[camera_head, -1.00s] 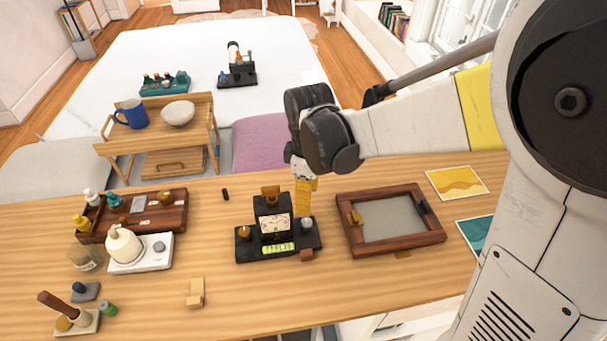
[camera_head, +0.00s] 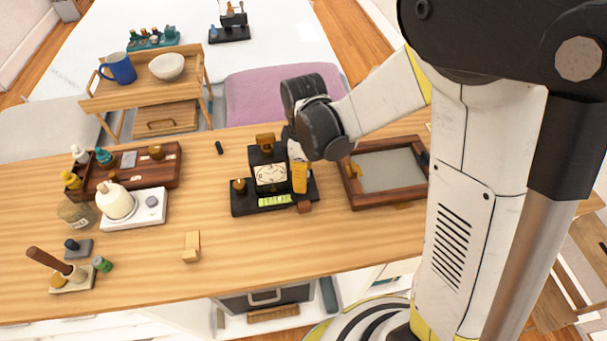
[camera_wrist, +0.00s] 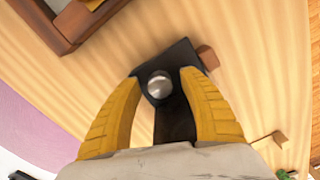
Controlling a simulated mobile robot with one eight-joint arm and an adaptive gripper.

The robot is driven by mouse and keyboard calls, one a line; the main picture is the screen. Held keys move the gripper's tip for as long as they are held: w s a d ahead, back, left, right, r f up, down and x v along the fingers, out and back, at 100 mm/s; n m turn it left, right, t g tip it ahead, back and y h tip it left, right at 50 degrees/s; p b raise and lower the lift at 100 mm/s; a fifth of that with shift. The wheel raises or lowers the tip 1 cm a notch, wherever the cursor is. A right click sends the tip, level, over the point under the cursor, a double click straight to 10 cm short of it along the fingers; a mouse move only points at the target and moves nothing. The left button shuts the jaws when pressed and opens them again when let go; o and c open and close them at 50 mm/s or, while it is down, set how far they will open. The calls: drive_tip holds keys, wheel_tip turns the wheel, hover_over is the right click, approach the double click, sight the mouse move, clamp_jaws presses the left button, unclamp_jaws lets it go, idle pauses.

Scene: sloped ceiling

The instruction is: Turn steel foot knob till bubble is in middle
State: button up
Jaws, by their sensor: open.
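A small clock (camera_head: 270,172) with a pale dial stands on a black base (camera_head: 243,207). A green bubble vial (camera_head: 275,201) is set along the base's front; the bubble's exact place is too small to tell. In the wrist view, the round steel foot knob (camera_wrist: 159,85) sits on the black base between my fingertips. My yellow gripper (camera_wrist: 159,84) is open around the knob from above, with no clear contact. In the head view, my gripper (camera_head: 299,183) is over the right end of the base and hides the steel knob. A brass knob (camera_head: 239,185) shows at the left end.
A reddish-brown block (camera_head: 304,207) touches the base's front right. A wooden frame (camera_head: 378,203) lies close to the right. A pale wooden block (camera_head: 191,246) stands front left. Bare table (camera_head: 330,235) lies in front of the base.

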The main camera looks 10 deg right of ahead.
clamp_jaws()
drive_tip(key=shift+n, duration=1.7)
unclamp_jaws()
drive_tip(key=shift+r, duration=0.1)
wheel_tip(320, 180, up, 12)
